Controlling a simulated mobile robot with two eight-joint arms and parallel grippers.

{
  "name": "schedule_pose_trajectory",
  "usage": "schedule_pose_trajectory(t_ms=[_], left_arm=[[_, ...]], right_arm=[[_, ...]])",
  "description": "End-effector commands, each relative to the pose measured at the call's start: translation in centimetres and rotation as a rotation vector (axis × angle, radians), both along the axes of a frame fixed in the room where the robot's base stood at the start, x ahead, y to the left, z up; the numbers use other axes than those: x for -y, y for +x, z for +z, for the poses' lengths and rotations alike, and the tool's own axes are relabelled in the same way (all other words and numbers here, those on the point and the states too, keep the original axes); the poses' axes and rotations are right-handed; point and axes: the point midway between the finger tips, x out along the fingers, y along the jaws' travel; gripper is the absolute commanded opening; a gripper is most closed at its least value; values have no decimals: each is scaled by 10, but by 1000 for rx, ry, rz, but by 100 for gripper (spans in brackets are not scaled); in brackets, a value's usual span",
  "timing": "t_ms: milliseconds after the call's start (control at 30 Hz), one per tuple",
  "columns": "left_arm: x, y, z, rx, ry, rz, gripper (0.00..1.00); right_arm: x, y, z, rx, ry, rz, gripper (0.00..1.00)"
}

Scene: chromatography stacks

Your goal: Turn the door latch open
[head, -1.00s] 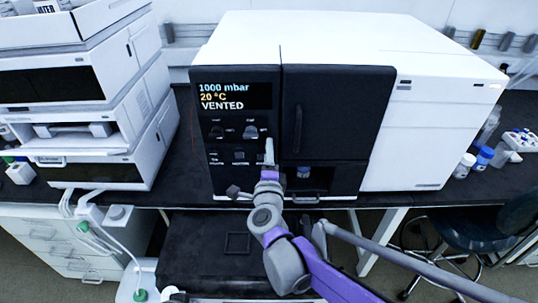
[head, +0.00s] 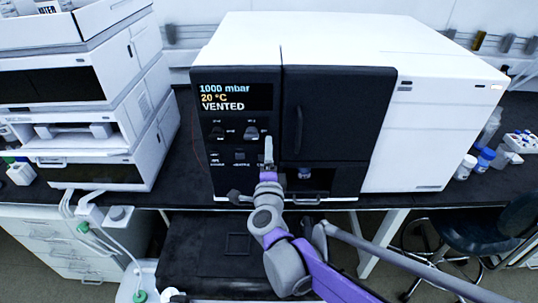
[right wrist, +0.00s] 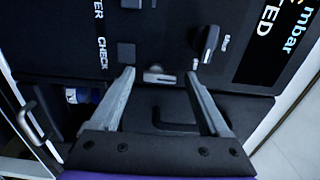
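The door latch is a small light-grey bar (right wrist: 160,78) at the edge between the black control panel and the black door. In the right wrist view it lies lengthwise across the gap between the fingertips. My right gripper (right wrist: 161,74) is open, with one finger on each side of the latch and a gap visible to each. In the head view my right gripper (head: 268,152) is in front of the panel and door seam, and I cannot make out the latch there. The door (head: 340,110) appears closed, with a dark upright handle (head: 298,130). My left gripper is not in view.
A dark knob (right wrist: 207,43) sits close to one fingertip. A lower recess (head: 320,182) holds a blue-capped vessel (head: 304,172). The display (head: 234,97) reads 1000 mbar, 20 °C, VENTED. Stacked white instruments (head: 120,120) stand left, with bare bench between.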

Motion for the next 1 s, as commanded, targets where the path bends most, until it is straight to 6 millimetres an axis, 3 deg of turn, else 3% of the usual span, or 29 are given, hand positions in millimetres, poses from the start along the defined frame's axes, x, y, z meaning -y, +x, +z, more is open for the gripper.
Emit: schedule_pose_trajectory(t_ms=[367,800,1000], left_arm=[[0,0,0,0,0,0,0],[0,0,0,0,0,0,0],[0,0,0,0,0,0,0]], right_arm=[[-1,-5,0,0,1,1,82],[0,-86,0,0,2,2,82],[0,-106,0,0,2,1,82]])
